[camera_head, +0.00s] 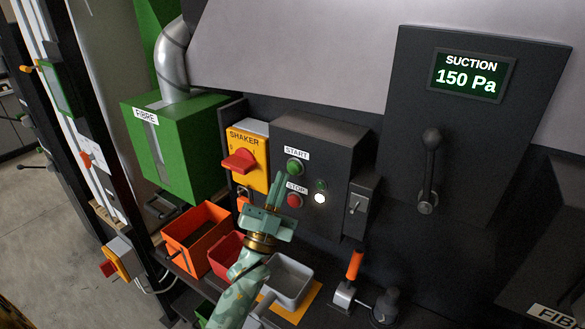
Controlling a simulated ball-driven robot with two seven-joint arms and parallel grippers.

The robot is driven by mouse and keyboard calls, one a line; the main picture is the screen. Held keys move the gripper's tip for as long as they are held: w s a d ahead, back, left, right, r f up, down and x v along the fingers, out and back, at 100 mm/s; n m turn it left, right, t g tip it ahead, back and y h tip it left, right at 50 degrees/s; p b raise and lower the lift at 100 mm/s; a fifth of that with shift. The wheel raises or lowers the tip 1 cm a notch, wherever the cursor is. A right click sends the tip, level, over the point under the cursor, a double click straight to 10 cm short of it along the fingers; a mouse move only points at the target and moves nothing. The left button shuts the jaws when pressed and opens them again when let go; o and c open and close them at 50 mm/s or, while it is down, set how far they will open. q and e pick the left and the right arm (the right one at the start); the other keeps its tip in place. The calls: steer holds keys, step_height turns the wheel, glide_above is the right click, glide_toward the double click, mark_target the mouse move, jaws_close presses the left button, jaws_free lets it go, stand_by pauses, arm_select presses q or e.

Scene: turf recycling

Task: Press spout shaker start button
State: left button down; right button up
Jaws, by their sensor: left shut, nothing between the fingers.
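The dark control box (330,143) has a green button (294,167) under a START label and a red button (294,200) under a STOP label. Left of it is a yellow SHAKER panel (258,148) with a red rotary handle (239,162). My left gripper (278,178) is shut and empty, its fingertips pointing up at the box. In the picture the tips lie just below and left of the green button; how far they are from the box face I cannot tell. My right gripper is out of view.
A white lit lamp (320,198) and a small green lamp (321,184) sit beside the buttons. Below are an orange bin (187,225), a red bin (221,262) and a grey tray (290,280). A dark lever (429,170) hangs under the 150 Pa display (470,75).

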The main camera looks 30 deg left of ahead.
arm_select(q)
steer(key=shift+s+a+p, duration=0.2)
steer(key=shift+s+p, duration=0.45)
steer(key=shift+s, duration=1.5)
